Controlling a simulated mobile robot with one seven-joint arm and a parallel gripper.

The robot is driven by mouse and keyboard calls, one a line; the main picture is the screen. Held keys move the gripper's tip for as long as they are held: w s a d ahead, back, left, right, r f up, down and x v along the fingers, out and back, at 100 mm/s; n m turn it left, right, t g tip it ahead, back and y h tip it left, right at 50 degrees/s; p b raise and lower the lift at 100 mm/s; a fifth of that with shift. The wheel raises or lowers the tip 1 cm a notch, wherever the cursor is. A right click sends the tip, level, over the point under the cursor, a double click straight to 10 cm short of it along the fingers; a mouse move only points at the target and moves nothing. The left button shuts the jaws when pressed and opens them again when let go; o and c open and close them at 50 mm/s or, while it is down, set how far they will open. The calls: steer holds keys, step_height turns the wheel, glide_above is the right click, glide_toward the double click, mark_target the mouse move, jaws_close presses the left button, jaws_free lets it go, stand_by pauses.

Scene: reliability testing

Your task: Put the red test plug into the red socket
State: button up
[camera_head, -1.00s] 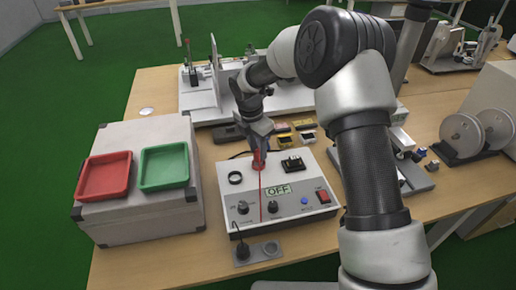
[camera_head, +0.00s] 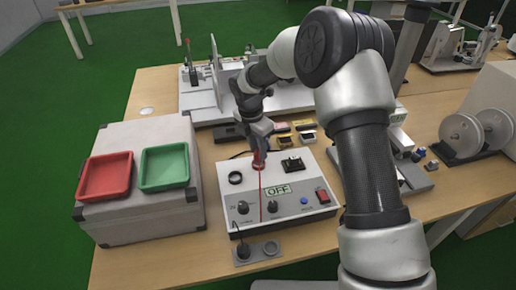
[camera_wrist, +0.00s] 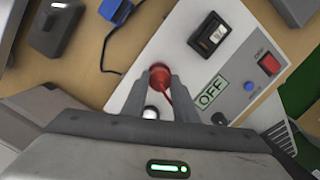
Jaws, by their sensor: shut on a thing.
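The red test plug (camera_head: 259,163) is above the rear part of the white test box (camera_head: 290,212), with a thin red lead hanging toward the front. My gripper (camera_head: 259,152) points down and is shut on the plug. In the wrist view the plug (camera_wrist: 160,74) shows as a round red shape at the tips of my gripper (camera_wrist: 162,82), with its red lead running down beside the right finger. I cannot make out a separate red socket; the plug and fingers cover that part of the panel. I cannot tell whether the plug is seated.
A grey case (camera_head: 150,215) with red (camera_head: 104,195) and green (camera_head: 164,185) trays stands left. Fixtures stand behind and right.

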steer(key=shift+f+b, duration=0.35)
steer(key=shift+f, duration=0.3)
steer(key=o, duration=0.8)
step_height(320, 180, up, 11)
steer(key=s+a+p, duration=0.1)
steer(key=p, duration=0.7)
steer(key=shift+s+a, duration=0.1)
stand_by(0.4)
